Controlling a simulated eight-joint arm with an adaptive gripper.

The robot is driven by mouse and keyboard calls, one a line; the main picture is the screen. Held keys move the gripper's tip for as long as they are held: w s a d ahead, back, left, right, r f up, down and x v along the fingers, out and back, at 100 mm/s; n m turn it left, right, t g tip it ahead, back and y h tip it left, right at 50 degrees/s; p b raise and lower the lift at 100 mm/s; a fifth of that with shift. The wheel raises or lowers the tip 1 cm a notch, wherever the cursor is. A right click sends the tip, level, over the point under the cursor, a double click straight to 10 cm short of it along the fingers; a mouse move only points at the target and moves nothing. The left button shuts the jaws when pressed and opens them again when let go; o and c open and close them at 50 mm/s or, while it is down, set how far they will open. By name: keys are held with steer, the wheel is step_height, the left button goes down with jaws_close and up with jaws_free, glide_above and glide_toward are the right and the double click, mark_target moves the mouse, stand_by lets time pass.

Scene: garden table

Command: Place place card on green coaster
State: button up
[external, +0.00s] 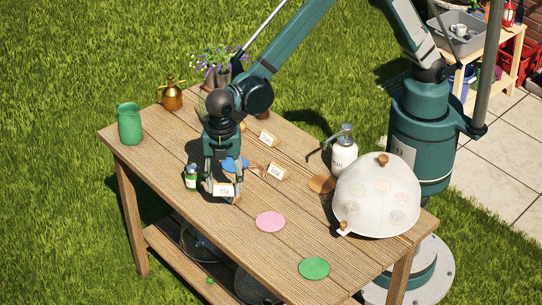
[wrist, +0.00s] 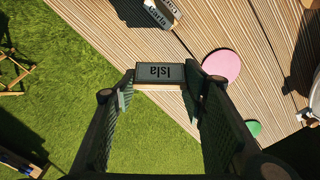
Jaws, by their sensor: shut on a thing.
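My gripper (external: 222,184) is shut on a place card (external: 223,190) and holds it over the table's left-front part. The green coaster (external: 314,268) lies flat and empty near the table's front right corner, apart from the gripper. A part of the coaster shows in the wrist view (wrist: 254,128), behind the right finger.
A pink coaster (external: 270,222) lies between the card and the green coaster. A blue coaster (external: 235,164) is beside my gripper.

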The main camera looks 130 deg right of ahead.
steer(key=a+n, duration=0.5)
steer(key=a, duration=1.5)
steer(key=n+p, duration=0.1)
steer(key=n, duration=0.3)
glide_above(314, 268)
steer(key=shift+s+r, duration=0.1)
steer(key=shift+r, duration=0.15)
steer(key=shift+f, duration=3.15)
steer(key=shift+f+b, duration=0.4)
steer(key=shift+f, duration=1.5)
steer(key=shift+f, duration=0.15)
steer(key=o, duration=0.8)
